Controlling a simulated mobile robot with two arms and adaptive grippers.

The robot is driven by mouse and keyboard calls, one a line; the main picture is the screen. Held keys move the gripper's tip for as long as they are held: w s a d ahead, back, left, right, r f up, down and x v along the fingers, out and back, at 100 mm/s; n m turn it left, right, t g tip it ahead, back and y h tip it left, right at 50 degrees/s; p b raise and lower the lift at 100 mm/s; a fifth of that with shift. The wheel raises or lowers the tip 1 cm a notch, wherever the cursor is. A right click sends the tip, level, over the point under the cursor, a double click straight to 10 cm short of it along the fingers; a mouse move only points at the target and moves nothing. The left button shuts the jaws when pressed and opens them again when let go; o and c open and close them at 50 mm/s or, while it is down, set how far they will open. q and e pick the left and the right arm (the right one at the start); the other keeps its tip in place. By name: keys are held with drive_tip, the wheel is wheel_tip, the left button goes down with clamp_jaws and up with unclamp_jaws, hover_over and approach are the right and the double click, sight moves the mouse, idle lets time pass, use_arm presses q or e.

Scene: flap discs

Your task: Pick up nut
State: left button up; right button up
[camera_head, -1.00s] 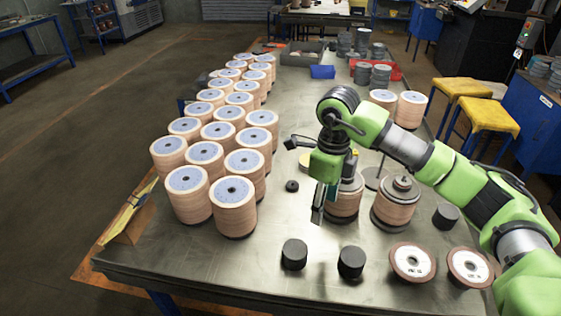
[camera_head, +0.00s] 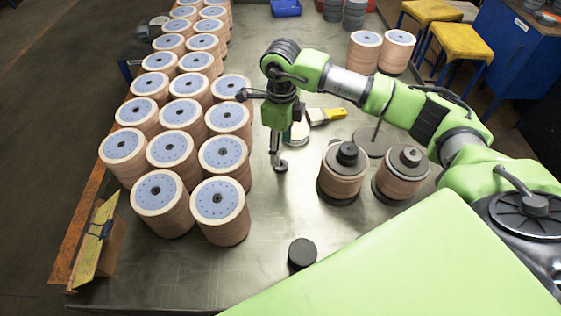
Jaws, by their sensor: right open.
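The nut (camera_head: 282,169), a small dark round piece, lies on the metal table (camera_head: 262,215), right of the rows of disc stacks. My right gripper (camera_head: 276,155) points down just above it, with its fingertips at or very near the nut. It is open, and the gap between the fingers is hard to see at this size. Whether it touches the nut I cannot tell. My left gripper is not in view.
Rows of flap disc stacks (camera_head: 218,198) stand close on the left. Two disc stacks (camera_head: 343,172) with dark tops stand to the right. A yellow-handled brush (camera_head: 327,115) lies behind, and a black cylinder (camera_head: 302,252) stands in front. Bare table lies around the nut.

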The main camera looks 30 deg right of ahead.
sight(281, 166)
drive_tip(key=shift+w+f+p, duration=0.25)
drive_tip(key=shift+f+p, duration=0.05)
drive_tip(key=shift+f, duration=0.95)
drive_tip(key=shift+f+p, duration=0.35)
wheel_tip(281, 166, down, 4)
drive_tip(key=shift+r+p, duration=0.25)
drive_tip(key=shift+p, duration=0.6)
drive_tip(key=shift+f, duration=0.45)
drive_tip(key=shift+d, duration=0.1)
drive_tip(key=c, duration=1.2)
